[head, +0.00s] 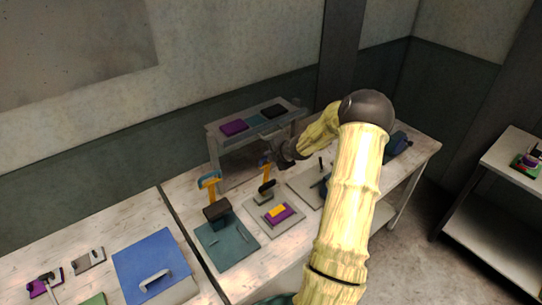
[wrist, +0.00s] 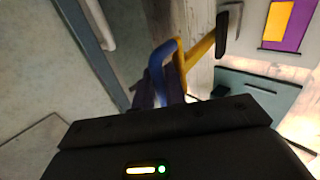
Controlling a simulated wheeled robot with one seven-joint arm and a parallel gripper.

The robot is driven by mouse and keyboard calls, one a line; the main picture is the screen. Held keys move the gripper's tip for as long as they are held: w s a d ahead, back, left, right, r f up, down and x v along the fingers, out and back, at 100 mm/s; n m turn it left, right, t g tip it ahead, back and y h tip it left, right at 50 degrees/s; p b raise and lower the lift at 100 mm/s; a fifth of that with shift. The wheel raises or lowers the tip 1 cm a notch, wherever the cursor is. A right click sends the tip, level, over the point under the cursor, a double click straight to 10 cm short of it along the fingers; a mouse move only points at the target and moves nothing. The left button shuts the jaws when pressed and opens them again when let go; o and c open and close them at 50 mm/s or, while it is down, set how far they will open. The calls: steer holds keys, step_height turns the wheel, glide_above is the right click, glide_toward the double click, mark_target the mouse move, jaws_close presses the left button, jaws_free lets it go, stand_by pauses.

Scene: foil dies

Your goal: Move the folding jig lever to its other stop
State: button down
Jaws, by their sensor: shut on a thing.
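My gripper (head: 272,158) is over the middle of the bench, at the top of an upright orange lever (head: 265,168) with a blue upper part. The lever stands above a small dark block (head: 266,188), behind a pale plate with a purple and yellow piece. In the wrist view the yellow lever arm (wrist: 200,48) ends in a dark bar, and a bent blue handle (wrist: 163,62) runs down into my jaws.
A similar device with an orange lever (head: 209,187) and teal plate (head: 226,246) stands to the left. A raised shelf (head: 214,134) with purple and black pieces is behind. A blue-lidded box (head: 150,262) lies front left. A side table (head: 500,215) is at right.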

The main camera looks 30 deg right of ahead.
steer(key=shift+w+a+r, duration=0.15)
steer(key=shift+w+r, duration=0.15)
steer(key=c, duration=1.5)
jaws_free()
steer(key=shift+f, duration=0.1)
steer(key=shift+c, duration=0.2)
steer(key=shift+f, duration=0.1)
steer(key=shift+s+f, duration=0.1)
steer(key=shift+s, duration=0.05)
steer(key=shift+s, duration=0.2)
steer(key=p+v, duration=0.3)
steer(key=v, duration=1.4)
steer(key=shift+w+r, duration=0.2)
steer(key=shift+r, duration=0.05)
